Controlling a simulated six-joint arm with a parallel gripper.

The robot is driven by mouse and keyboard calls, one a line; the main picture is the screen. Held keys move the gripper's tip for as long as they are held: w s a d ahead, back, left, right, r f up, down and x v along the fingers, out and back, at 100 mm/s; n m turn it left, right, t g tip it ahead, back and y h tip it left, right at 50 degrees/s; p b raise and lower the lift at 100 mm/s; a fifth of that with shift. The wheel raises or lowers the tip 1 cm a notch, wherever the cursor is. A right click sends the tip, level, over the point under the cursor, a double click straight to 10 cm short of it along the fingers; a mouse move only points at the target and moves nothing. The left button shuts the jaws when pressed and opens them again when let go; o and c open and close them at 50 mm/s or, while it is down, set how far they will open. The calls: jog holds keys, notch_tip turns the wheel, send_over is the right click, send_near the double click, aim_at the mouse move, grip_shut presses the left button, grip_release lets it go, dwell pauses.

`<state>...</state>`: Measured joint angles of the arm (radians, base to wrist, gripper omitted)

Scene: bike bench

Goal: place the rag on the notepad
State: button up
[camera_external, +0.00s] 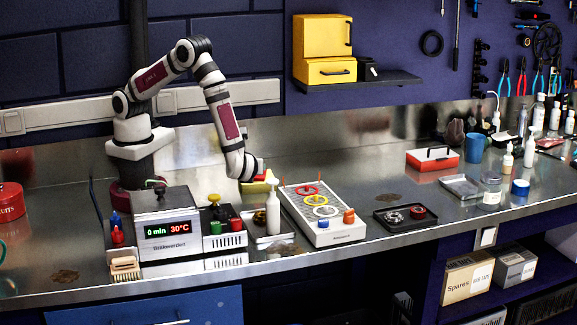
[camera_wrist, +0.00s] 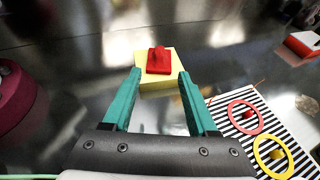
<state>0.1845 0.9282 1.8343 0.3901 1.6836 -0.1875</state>
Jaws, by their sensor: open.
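The yellow notepad (camera_wrist: 141,60) lies flat on the metal bench in the wrist view. The small crumpled red rag (camera_wrist: 158,61) rests on top of it, with yellow showing around it. My gripper (camera_wrist: 159,74) is open, its two teal fingers apart, with the notepad and rag ahead between the fingertips. Nothing is held. In the external view the yellow notepad (camera_external: 270,179) shows just right of my arm's end, which partly hides that spot.
A white box with coloured rings (camera_external: 320,212) stands right of the notepad. A white bottle (camera_external: 273,209) and a device with a display (camera_external: 165,230) stand nearer the front edge. Bare bench lies behind the notepad.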

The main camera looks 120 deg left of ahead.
jog(key=s+d+r+n+h, duration=0.3)
jog(key=s+r+n+h, duration=0.25)
jog(key=s+r, duration=0.4)
jog(key=s+d+r+n+t+h, duration=0.2)
jog(key=s+d+r+t+h, duration=0.2)
jog(key=s, duration=0.4)
jog(key=shift+d+t+h, duration=0.6)
jog(key=shift+d+h, duration=0.05)
jog(key=shift+d, duration=0.15)
jog(key=shift+r+n, duration=0.1)
jog(key=shift+n, duration=0.15)
